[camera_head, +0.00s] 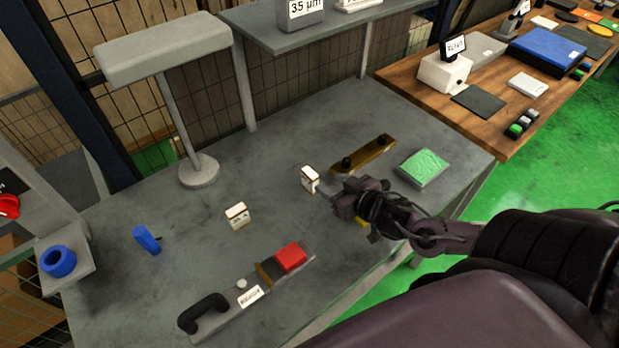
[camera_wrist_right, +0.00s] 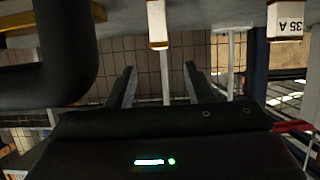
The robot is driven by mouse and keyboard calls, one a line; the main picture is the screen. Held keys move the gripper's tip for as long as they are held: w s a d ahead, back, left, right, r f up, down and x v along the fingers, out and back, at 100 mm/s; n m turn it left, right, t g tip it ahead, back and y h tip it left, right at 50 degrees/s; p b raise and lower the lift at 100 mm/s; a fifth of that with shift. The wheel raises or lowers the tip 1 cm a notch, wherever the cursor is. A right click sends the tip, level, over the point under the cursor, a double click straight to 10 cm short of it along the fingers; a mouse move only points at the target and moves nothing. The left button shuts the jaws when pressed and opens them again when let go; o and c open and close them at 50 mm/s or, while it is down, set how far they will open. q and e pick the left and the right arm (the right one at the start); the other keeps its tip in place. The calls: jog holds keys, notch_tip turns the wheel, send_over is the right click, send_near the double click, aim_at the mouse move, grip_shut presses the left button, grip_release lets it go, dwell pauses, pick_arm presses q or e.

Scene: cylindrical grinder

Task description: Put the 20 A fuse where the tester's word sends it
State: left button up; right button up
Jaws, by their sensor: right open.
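A small white fuse block (camera_head: 310,178) stands on the grey bench in the head view, just beyond my right gripper's tips. A white fuse body also shows at the top of the right wrist view (camera_wrist_right: 157,25); I cannot read a rating on it. A second white block (camera_head: 237,214) stands further left on the bench. In the wrist view a white block (camera_wrist_right: 287,18) reads "35 A" upside down. My right gripper (camera_head: 338,192) is open, with nothing between its fingers in the wrist view (camera_wrist_right: 157,85). My left gripper is out of view. I cannot tell which thing is the tester.
A brass bar (camera_head: 362,156) with two black knobs and a green pad (camera_head: 423,167) lie behind my right gripper. A grey fixture (camera_head: 215,319) with black handle and red block (camera_head: 290,257) lies in front. A lamp (camera_head: 199,171) and blue item (camera_head: 147,240) stand left.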

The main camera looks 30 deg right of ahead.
aim_at(311, 173)
jog(key=x, duration=0.3)
jog(key=shift+w, duration=0.2)
jog(key=shift+w+f, duration=0.2)
jog(key=shift+w, duration=0.1)
jog(key=shift+w+f, duration=0.1)
jog(key=shift+w, duration=0.35)
jog(key=shift+x, duration=2.4)
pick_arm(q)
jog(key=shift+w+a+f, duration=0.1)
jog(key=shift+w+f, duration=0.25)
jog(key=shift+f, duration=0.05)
pick_arm(e)
jog(key=shift+a+f, duration=0.1)
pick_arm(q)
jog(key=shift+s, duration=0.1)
pick_arm(e)
jog(key=shift+s, duration=0.1)
jog(key=shift+c, duration=0.7)
grip_shut()
